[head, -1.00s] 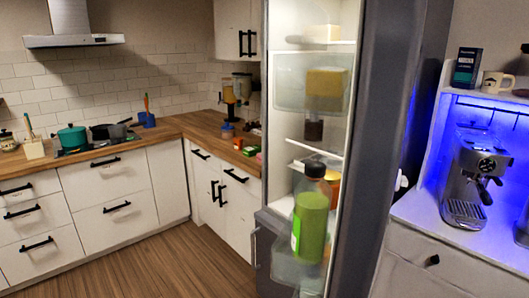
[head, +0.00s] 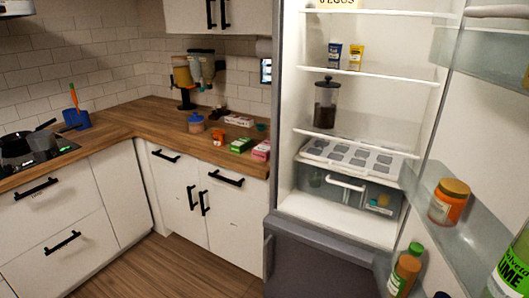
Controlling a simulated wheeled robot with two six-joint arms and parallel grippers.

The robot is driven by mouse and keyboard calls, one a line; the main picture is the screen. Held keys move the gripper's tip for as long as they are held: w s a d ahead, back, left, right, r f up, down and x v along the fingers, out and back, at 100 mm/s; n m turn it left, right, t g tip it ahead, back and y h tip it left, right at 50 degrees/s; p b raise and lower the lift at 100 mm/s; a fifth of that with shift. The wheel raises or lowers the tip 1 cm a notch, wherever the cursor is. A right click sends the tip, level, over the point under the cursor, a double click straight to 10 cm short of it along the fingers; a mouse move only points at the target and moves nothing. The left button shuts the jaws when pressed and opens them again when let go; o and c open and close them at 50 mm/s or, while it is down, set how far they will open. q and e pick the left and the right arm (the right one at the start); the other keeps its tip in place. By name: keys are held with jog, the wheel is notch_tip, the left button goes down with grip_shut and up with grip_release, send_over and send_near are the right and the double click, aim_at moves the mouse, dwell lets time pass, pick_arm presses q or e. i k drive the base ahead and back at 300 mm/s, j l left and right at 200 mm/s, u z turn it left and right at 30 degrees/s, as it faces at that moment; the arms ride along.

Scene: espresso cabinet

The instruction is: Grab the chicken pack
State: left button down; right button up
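I cannot make out a pack that is clearly chicken. The fridge (head: 284,150) stands open, with its door on the right. A clear drawer (head: 336,192) with a white handle sits low in the fridge, under a shelf holding a grey-and-white tray (head: 352,158). Something small with a yellow-green part (head: 383,201) shows blurred through the drawer front on the right. Neither of my grippers is in view.
A dark canister (head: 325,104) stands on a fridge shelf. Small boxes, one green (head: 242,145) and one pink (head: 261,151), lie on the counter.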

aim_at(262, 151)
jog(key=i+j+z, duration=0.15)
jog(key=z, duration=0.25)
jog(key=i+j+z, duration=0.2)
jog(key=z, duration=0.2)
jog(key=i+j+z, duration=0.15)
jog(key=z, duration=0.25)
jog(key=j, duration=0.1)
